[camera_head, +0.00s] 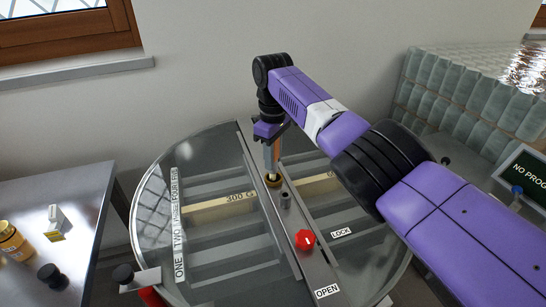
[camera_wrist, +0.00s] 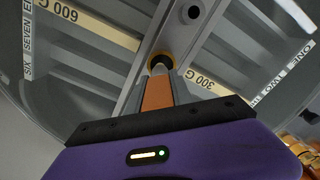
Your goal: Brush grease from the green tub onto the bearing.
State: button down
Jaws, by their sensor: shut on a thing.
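My gripper (camera_head: 270,150) points straight down over the middle of the round glass-topped tank. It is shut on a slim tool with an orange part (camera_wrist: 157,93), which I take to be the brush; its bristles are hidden. Its lower end is at the brass ring of the bearing (camera_head: 272,181), on the metal bar across the lid. In the wrist view the bearing (camera_wrist: 162,59) shows just beyond the fingers; I cannot tell whether the tip touches it. I can make out no green tub in either view.
A red knob (camera_head: 305,239) and a small metal post (camera_head: 286,200) stand on the same bar, near the bearing. Pale slanted tube blocks (camera_head: 465,105) stand at right.

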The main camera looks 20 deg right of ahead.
jog(key=shift+s+f+p, duration=0.1)
jog(key=shift+s+p, duration=0.75)
jog(key=shift+p, duration=1.35)
jog(key=shift+w+b, duration=0.55)
jog(key=shift+b, duration=0.85)
jog(key=shift+w+b, duration=0.3)
jog(key=shift+b, duration=0.7)
jog(key=shift+s+p, duration=0.85)
jog(key=shift+p, duration=1.65)
jog(key=shift+w+b, duration=0.45)
jog(key=shift+b, duration=0.55)
notch_tip(320, 180, up, 8)
jog(key=p, duration=0.6)
jog(key=shift+f, duration=0.25)
jog(key=shift+r, duration=0.9)
